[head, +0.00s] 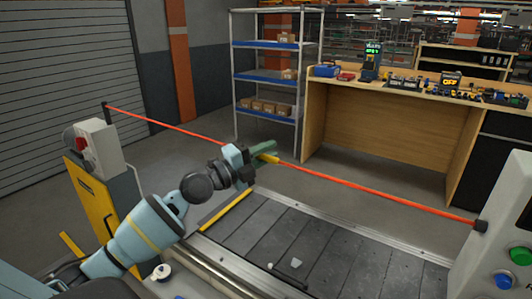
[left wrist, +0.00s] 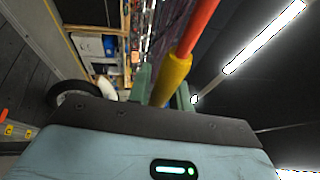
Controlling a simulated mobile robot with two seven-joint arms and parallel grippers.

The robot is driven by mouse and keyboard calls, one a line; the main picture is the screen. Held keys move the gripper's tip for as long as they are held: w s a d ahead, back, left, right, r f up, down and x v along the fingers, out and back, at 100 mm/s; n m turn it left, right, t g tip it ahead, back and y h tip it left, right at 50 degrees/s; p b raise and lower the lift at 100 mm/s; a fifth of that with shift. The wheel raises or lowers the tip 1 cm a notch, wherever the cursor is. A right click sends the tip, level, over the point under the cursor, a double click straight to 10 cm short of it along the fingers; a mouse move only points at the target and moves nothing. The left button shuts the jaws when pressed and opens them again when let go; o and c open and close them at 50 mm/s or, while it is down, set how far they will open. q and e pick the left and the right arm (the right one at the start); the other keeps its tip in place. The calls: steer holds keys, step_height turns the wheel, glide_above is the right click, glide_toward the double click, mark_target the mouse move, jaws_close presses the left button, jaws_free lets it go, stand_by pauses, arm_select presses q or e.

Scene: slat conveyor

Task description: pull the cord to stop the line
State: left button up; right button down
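The red cord (head: 370,190) runs across the head view from a post at the left to a grey housing at the right. It carries a yellow sleeve (head: 269,158). My left gripper (head: 262,152) is at this sleeve. In the left wrist view, the yellow sleeve (left wrist: 172,80) lies between the two green fingers (left wrist: 164,92) and fills the gap between them, with the red cord (left wrist: 198,28) leading away upward. The fingers look shut on the sleeve. The cord looks nearly straight. My right gripper is not in view.
The dark slat conveyor (head: 270,235) lies below the cord, with a small pale piece (head: 296,263) on it. A control box with a green button (head: 521,256) and a blue button (head: 503,279) stands at the right. A grey box with a red button (head: 81,144) is at the left.

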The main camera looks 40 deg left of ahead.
mark_target(262, 157)
arm_select(q)
jaws_close()
steer(key=shift+s, duration=0.1)
steer(key=s, duration=0.2)
steer(key=shift+s+f, duration=0.15)
steer(key=shift+s, duration=0.15)
steer(key=shift+s+d, duration=0.1)
steer(key=shift+s, duration=0.6)
